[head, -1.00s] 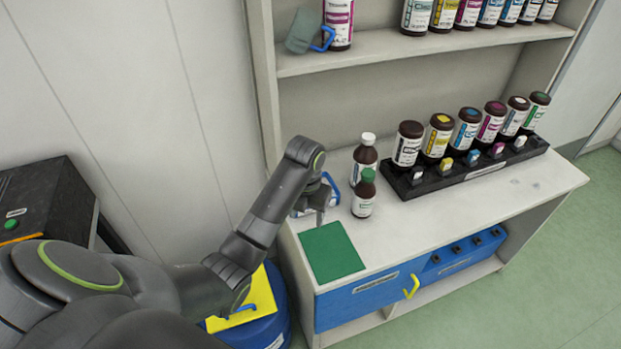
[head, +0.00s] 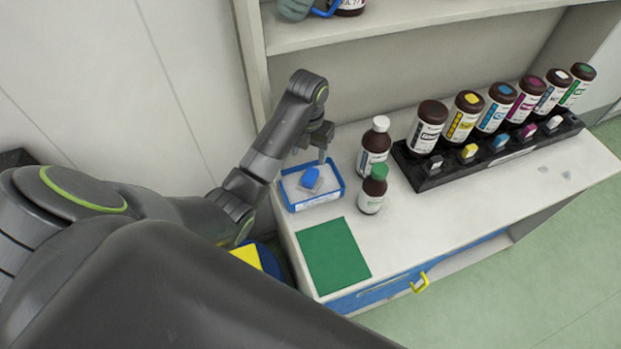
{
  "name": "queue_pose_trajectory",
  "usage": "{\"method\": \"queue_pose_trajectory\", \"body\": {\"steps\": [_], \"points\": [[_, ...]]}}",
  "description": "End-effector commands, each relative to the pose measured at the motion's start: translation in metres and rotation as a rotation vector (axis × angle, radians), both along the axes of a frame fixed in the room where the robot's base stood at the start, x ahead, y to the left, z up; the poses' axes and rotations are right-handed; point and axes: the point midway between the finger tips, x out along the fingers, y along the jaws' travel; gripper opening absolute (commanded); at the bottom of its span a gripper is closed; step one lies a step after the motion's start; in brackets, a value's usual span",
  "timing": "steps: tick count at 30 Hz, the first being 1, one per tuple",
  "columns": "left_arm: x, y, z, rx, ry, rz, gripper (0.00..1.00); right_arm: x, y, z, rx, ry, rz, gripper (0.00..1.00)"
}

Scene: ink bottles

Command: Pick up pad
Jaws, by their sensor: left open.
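A small pad with a blue top and grey body (head: 310,177) lies in a shallow blue-rimmed white tray (head: 287,196) on the counter. My left gripper (head: 320,148) is open and empty, just above the back right part of the tray and apart from the pad. Its fingers point down and are small in the picture. My right gripper is not in view.
A white-capped bottle (head: 374,150) and a green-capped bottle (head: 371,192) stand close to the right of the tray. A flat green mat (head: 333,256) lies in front. A black rack (head: 437,181) with several ink bottles stands further right.

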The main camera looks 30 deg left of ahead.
Motion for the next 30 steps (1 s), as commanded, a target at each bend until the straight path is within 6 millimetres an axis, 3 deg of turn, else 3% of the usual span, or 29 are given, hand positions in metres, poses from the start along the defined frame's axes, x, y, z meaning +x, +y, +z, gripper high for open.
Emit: {"method": "queue_pose_trajectory", "body": {"steps": [4, 8, 12, 15, 24, 30], "points": [[0.000, 0.000, -0.023, 0.000, 0.000, 0.000, 0.56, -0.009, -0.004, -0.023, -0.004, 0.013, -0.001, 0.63], [0.000, 0.000, -0.037, 0.000, 0.000, 0.000, 0.56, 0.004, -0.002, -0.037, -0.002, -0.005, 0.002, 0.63], [0.000, -0.001, -0.050, -0.001, 0.002, 0.001, 0.56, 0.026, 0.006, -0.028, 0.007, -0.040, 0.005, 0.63], [0.000, -0.001, -0.056, 0.000, 0.002, 0.001, 0.56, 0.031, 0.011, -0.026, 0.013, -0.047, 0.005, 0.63], [0.002, -0.004, -0.092, 0.000, 0.004, 0.001, 0.56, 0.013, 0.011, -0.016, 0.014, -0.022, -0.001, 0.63], [0.003, -0.004, -0.105, 0.000, 0.001, 0.001, 0.56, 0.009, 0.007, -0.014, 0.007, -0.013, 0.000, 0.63]]}}
